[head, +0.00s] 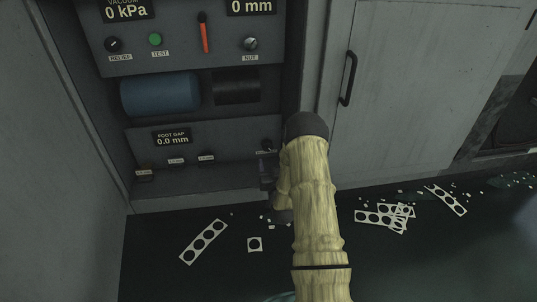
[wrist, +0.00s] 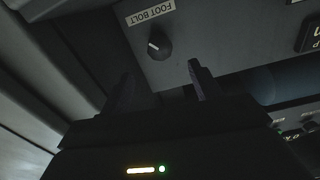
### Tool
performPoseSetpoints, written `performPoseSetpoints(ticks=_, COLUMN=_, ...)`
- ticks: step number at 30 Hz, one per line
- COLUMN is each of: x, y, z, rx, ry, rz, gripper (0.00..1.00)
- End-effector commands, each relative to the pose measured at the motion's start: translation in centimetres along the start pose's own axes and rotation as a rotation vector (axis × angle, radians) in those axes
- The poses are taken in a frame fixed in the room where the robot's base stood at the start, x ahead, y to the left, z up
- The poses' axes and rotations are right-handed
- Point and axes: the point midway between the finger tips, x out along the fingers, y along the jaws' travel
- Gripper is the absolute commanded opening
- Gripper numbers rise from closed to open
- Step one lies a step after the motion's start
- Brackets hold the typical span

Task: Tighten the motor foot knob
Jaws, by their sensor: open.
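The motor foot knob is a small round dark knob (wrist: 158,45) with a pale pointer line, below an inverted "FOOT BOLT" label (wrist: 150,14) in the wrist view. My gripper (wrist: 160,76) is open, its two dark fingers apart and pointing toward the knob, with nothing seen between them. The knob lies just beyond the fingertips, and I see no contact. In the head view my gripper (head: 267,168) is at the right end of the lower panel, partly hidden by my arm. The blue motor (head: 160,93) lies above that panel. The foot gap display (head: 172,138) reads 0.0 mm.
An upper panel (head: 190,45) holds a relief knob, a green test button, a red lever and a nut knob. A cabinet door (head: 410,90) with a dark handle (head: 348,78) stands at right. Punched scrap strips (head: 203,242) litter the dark floor.

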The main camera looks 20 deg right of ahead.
Motion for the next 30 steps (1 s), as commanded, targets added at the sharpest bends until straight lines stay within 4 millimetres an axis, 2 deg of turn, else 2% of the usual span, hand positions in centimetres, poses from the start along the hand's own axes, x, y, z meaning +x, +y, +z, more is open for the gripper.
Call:
performPoseSetpoints(ticks=9, x=5.6, y=0.1, z=0.4, rx=0.000, ry=0.006, rz=0.001, gripper=0.63)
performPoseSetpoints(ticks=15, x=8.2, y=0.1, z=0.2, rx=0.000, ry=0.004, rz=0.001, gripper=0.63)
performPoseSetpoints(ticks=19, x=8.9, y=0.0, z=0.0, rx=0.000, ry=0.001, rz=0.001, gripper=0.63)
performPoseSetpoints(ticks=26, x=9.0, y=0.0, z=-0.1, rx=0.000, ry=0.000, rz=0.001, gripper=0.63)
performPoseSetpoints(ticks=27, x=9.0, y=0.0, z=-0.1, rx=0.000, ry=0.000, rz=0.001, gripper=0.61)
performPoseSetpoints(ticks=30, x=8.9, y=0.0, z=-0.1, rx=0.000, ry=0.000, rz=0.001, gripper=0.41)
